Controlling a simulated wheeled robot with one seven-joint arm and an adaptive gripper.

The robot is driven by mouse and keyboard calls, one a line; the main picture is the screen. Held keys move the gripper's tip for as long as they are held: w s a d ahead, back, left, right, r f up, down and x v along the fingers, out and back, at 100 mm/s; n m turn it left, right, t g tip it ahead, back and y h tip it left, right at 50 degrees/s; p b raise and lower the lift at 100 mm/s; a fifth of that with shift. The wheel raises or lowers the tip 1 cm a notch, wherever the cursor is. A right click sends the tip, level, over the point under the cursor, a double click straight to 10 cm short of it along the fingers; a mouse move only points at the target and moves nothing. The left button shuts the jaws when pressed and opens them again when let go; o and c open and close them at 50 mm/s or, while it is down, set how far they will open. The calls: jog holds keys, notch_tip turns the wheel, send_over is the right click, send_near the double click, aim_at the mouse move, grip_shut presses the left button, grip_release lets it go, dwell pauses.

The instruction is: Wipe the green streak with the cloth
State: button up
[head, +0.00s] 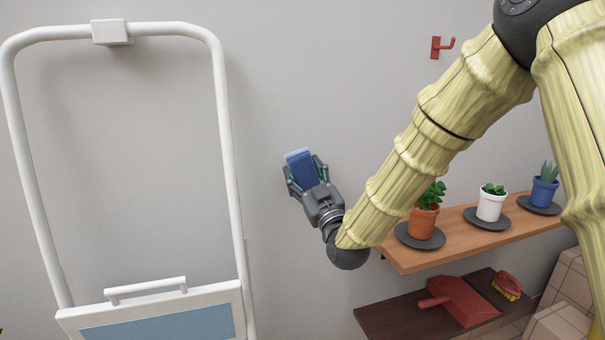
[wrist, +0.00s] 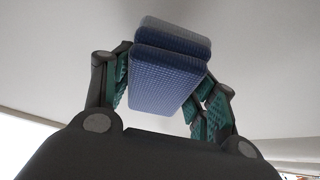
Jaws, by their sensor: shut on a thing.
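My gripper (head: 307,177) is raised in front of the grey wall, near the middle of the head view. It is shut on a folded blue cloth (head: 300,166), which sticks out beyond the fingertips. In the wrist view the cloth (wrist: 170,75) is a thick blue textured pad with a greyer layer at its far end, between the two green-padded fingers. A pale blue panel (head: 160,322) in a white frame shows at the bottom left of the head view. I see no green streak in either view.
A white tubular frame (head: 222,120) stands at the left. A wooden shelf (head: 460,238) at the right holds potted plants on dark saucers. A darker shelf (head: 390,318) below holds a red dustpan (head: 460,300) and a brush (head: 507,286). A red hook (head: 441,47) is on the wall.

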jog(key=shift+s+d+b, duration=0.15)
jog(key=shift+s+d, duration=0.15)
jog(key=shift+s, duration=0.55)
jog(key=shift+s+d+b, duration=0.15)
jog(key=shift+s+d, duration=0.15)
jog(key=shift+s, duration=0.55)
jog(key=s, duration=0.1)
jog(key=s+d, duration=0.1)
jog(key=s, duration=0.1)
jog(key=shift+w+a+f, duration=0.1)
jog(key=shift+w, duration=0.05)
jog(key=shift+w+f+p, duration=0.25)
jog(key=shift+f+p, duration=0.25)
jog(key=shift+p, duration=0.25)
jog(key=shift+f+p, duration=3.5)
jog(key=shift+f, duration=0.7)
jog(key=w+a, duration=0.2)
jog(key=w, duration=0.4)
